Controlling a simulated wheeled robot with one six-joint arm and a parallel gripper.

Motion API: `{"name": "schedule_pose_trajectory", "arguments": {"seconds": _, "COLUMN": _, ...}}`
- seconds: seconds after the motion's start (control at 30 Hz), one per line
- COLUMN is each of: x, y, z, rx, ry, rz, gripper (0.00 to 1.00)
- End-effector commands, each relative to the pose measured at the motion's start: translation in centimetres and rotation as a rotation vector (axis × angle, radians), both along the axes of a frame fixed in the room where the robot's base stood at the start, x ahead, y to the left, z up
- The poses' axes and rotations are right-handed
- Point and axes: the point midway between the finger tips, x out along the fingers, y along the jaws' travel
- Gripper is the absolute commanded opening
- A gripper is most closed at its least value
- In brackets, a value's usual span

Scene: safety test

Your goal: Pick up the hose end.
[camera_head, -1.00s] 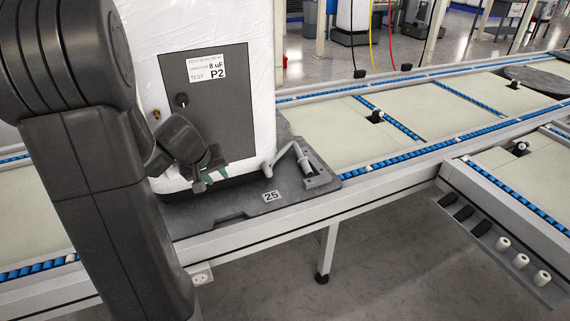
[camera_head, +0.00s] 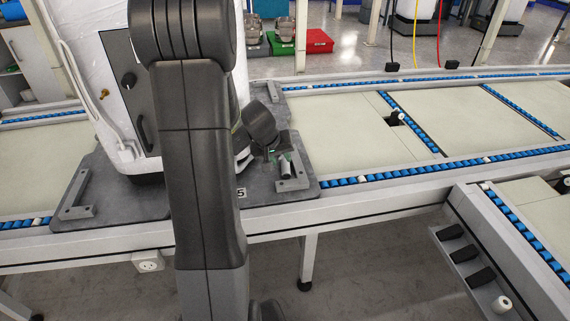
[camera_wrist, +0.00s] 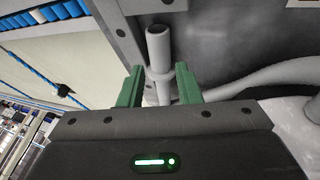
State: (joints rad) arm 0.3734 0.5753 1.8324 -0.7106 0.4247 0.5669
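The hose end (camera_wrist: 158,45) is a light grey tube with a collar, in the upper middle of the wrist view. Its grey hose (camera_wrist: 280,76) curves off to the right. In the head view the hose end (camera_head: 287,166) is by a grey bracket on the dark pallet (camera_head: 130,208). My gripper (camera_wrist: 161,74) has its two green fingers on either side of the tube, with a visible gap on each side. In the head view my gripper (camera_head: 273,152) is at the pallet's right part, partly hidden behind my arm.
A white-wrapped appliance (camera_head: 90,50) stands on the pallet, partly covered by my arm. The pallet lies on a conveyor with blue rollers (camera_head: 450,158). A side conveyor holds a tray (camera_head: 465,255) at the right. The conveyor panels right of the pallet (camera_head: 345,135) are mostly clear.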

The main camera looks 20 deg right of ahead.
Motion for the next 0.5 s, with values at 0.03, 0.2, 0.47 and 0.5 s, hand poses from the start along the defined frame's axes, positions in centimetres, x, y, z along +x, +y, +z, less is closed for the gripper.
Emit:
{"name": "schedule_pose_trajectory", "arguments": {"seconds": 0.03, "x": 0.0, "y": -0.1, "z": -0.2, "rx": 0.0, "ry": 0.0, "rz": 0.0, "gripper": 0.31}}
{"name": "schedule_pose_trajectory", "arguments": {"seconds": 0.2, "x": 0.3, "y": -0.6, "z": -1.7, "rx": 0.001, "ry": 0.002, "rz": -0.001, "gripper": 0.31}}
{"name": "schedule_pose_trajectory", "arguments": {"seconds": 0.47, "x": 1.1, "y": -2.0, "z": -4.8, "rx": 0.001, "ry": 0.001, "rz": -0.001, "gripper": 0.31}}
{"name": "schedule_pose_trajectory", "arguments": {"seconds": 0.5, "x": 1.1, "y": -2.1, "z": -4.9, "rx": 0.0, "ry": 0.001, "rz": -0.002, "gripper": 0.31}}
